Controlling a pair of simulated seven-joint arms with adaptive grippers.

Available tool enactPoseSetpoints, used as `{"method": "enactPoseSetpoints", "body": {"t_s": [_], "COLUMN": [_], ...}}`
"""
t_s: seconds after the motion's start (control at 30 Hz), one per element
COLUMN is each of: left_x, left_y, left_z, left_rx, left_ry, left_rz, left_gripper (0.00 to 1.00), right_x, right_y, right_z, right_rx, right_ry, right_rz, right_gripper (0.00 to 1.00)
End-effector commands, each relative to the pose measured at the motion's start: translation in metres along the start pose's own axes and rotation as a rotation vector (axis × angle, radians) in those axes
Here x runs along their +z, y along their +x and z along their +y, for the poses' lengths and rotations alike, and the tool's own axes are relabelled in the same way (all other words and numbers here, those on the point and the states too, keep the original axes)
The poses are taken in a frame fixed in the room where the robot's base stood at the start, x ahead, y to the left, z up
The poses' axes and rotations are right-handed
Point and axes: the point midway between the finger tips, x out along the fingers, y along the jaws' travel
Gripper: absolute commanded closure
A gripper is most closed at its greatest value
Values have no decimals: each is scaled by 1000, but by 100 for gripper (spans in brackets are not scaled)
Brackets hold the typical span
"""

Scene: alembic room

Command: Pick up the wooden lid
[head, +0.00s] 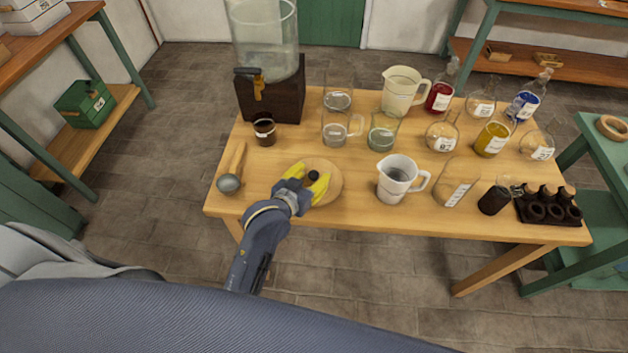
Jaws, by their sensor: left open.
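The wooden lid (329,190) is a round, pale disc with a dark knob (314,176) in its middle. It lies flat on the wooden table near the front left edge. My left gripper (311,181) has yellow fingers and is open over the lid, with one finger on each side of the knob. I cannot tell whether the fingers touch the knob. The gripper hides the left part of the lid. My right gripper is not in view.
A ladle (230,181) lies left of the lid, and a white measuring jug (396,178) stands to its right. A glass dispenser on a dark block (276,98) stands behind. Several glass vessels and labelled flasks fill the table's back and right.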

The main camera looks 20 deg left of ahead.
Motion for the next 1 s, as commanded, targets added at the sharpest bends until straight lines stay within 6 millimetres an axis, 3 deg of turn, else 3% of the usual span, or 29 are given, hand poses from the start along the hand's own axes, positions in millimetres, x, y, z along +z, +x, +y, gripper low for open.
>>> {"method": "enactPoseSetpoints", "body": {"t_s": [0.03, 0.4, 1.0], "left_x": [0, 0, -1], "left_y": [0, 0, 0], "left_z": [0, 0, 0], "left_rx": [0, 0, 0], "left_ry": [0, 0, 0], "left_rz": [0, 0, 1], "left_gripper": [58, 100, 100], "right_x": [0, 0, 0], "right_y": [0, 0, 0], "right_z": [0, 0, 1], "right_rx": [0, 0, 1], "right_ry": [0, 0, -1], "right_rz": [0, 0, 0], "right_gripper": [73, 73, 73]}}
